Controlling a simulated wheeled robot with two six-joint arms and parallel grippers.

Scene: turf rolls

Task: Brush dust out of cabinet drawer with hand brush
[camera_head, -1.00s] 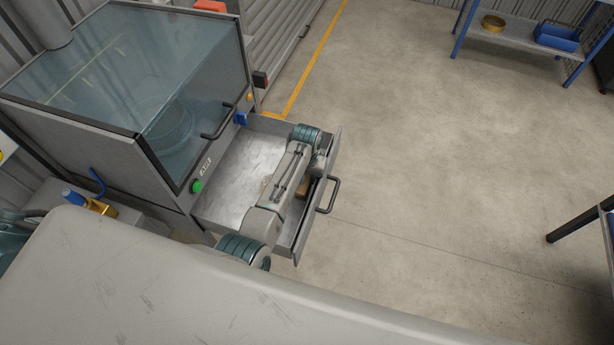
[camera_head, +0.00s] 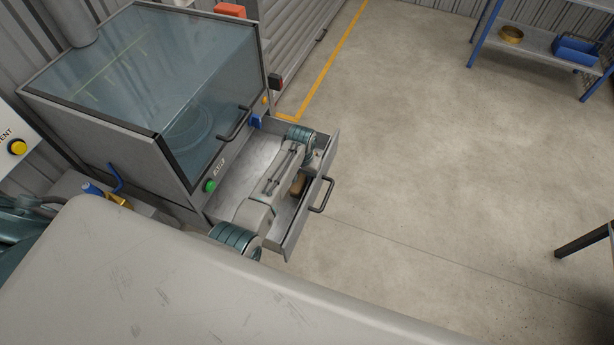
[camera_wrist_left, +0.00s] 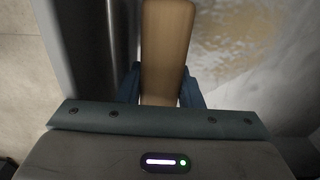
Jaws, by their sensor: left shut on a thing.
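The cabinet drawer (camera_head: 232,184) is pulled out, with a bare metal floor and a black front handle (camera_head: 322,194). My left arm reaches across it. My left gripper (camera_wrist_left: 162,92) is shut on the light wooden handle of the hand brush (camera_wrist_left: 167,42) in the left wrist view. In the head view only a small tan part of the brush (camera_head: 298,186) shows inside the drawer near its front wall; the arm hides most of the gripper. Brown dust (camera_wrist_left: 238,38) lies on the drawer floor beside the brush. The bristles are hidden. My right gripper is out of view.
The glass-topped cabinet (camera_head: 120,120) stands behind the drawer, with a green button (camera_head: 209,186) on its front. The floor right of the drawer is clear.

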